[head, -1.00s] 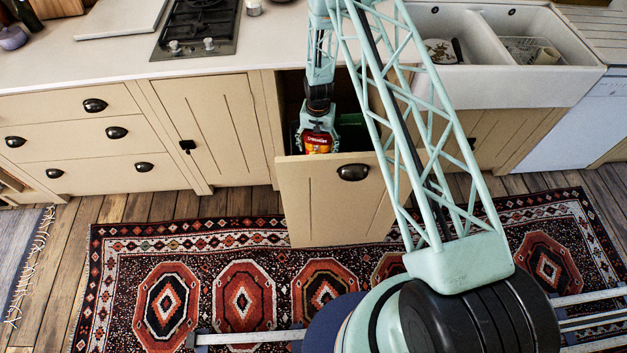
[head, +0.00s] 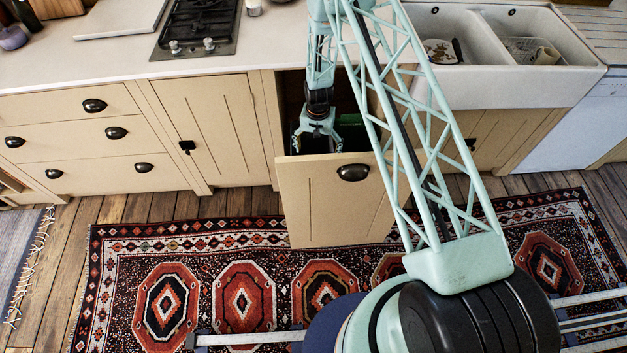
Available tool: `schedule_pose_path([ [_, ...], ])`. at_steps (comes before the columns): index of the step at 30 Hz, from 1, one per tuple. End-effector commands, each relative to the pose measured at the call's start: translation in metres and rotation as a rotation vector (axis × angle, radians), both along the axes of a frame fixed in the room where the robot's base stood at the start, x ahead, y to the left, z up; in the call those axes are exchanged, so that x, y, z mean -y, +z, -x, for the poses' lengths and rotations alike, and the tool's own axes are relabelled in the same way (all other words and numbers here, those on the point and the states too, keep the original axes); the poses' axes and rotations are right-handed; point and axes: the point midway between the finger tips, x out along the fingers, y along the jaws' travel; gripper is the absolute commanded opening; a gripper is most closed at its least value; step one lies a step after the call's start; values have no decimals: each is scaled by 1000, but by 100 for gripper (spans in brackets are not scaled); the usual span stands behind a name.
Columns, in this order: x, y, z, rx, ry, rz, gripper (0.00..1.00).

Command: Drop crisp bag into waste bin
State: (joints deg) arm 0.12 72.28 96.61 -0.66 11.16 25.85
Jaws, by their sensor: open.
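My gripper (head: 318,148) is open over the pulled-out drawer (head: 335,200) below the worktop. Its fingers are spread, with nothing between them, and the tips reach about the top edge of the drawer front. The crisp bag is not visible now; the drawer front hides the space below the fingers. A green bin part (head: 352,130) shows inside the drawer, to the right of my gripper. The rest of the bin is hidden by the drawer front and my arm.
The white worktop (head: 120,50) with a gas hob (head: 198,28) lies behind and left. A white double sink (head: 490,85) is at the right. A closed cupboard door (head: 212,130) is left of the drawer. A patterned rug (head: 240,245) covers the floor in front.

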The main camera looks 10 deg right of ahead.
Motion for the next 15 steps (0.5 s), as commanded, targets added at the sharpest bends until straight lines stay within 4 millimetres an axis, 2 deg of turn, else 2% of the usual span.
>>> schedule_pose_path([
  [8,0,1,0,0,0,0,86],
  [15,0,12,-1,1,0,0,86],
])
